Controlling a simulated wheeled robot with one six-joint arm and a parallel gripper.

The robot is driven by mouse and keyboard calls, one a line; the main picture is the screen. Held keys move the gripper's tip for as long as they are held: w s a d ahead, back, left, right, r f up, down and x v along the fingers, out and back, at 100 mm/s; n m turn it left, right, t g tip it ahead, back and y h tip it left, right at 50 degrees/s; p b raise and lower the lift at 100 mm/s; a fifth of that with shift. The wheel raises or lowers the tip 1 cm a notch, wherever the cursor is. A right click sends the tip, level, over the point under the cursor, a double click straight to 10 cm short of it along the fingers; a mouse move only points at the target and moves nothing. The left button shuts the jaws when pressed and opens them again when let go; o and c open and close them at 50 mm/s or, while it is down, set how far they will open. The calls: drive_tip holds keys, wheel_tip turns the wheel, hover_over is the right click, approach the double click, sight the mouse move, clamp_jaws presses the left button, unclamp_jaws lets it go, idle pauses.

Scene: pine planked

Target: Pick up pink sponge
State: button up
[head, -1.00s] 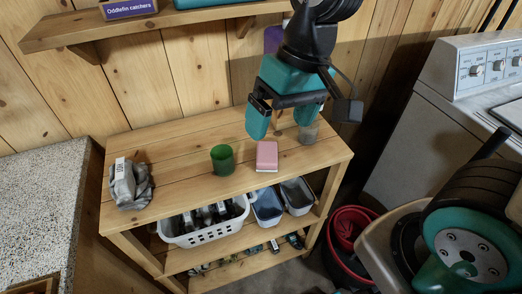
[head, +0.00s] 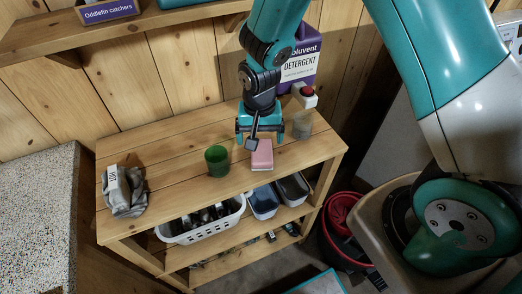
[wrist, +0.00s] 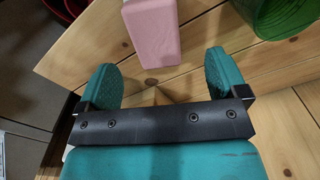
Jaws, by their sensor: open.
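The pink sponge (head: 262,157) lies on the top plank of the wooden shelf unit, right of a green cup (head: 217,161). My gripper (head: 260,138) is over the shelf top at the sponge's back end, its lower parts partly hiding the sponge. In the wrist view my gripper (wrist: 160,75) is open, with two teal fingers spread wide. The sponge (wrist: 152,35) shows there beyond the fingertips, roughly in line with the gap between them, with nothing held. The green cup (wrist: 275,15) is at the upper right of that view, beyond the right finger.
A grey translucent cup (head: 301,124) and a purple detergent box (head: 301,65) stand at the back right. A grey bundle (head: 124,190) lies at the left end. A white basket (head: 203,222) and bins are on the shelf below. Red buckets (head: 345,225) stand at the right.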

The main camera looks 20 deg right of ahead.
sight(262, 150)
drive_tip(key=shift+d+f+p, duration=0.15)
drive_tip(key=shift+f+p, duration=0.4)
drive_tip(key=shift+f, duration=1.1)
drive_tip(key=shift+d+f+p, duration=0.1)
drive_tip(key=shift+f+p, duration=0.45)
drive_tip(key=shift+f, duration=1.05)
drive_tip(key=c, duration=1.1)
drive_tip(key=shift+o, duration=0.2)
drive_tip(key=shift+r, duration=0.1)
wheel_tip(262, 150, up, 20)
drive_tip(key=b, duration=0.3)
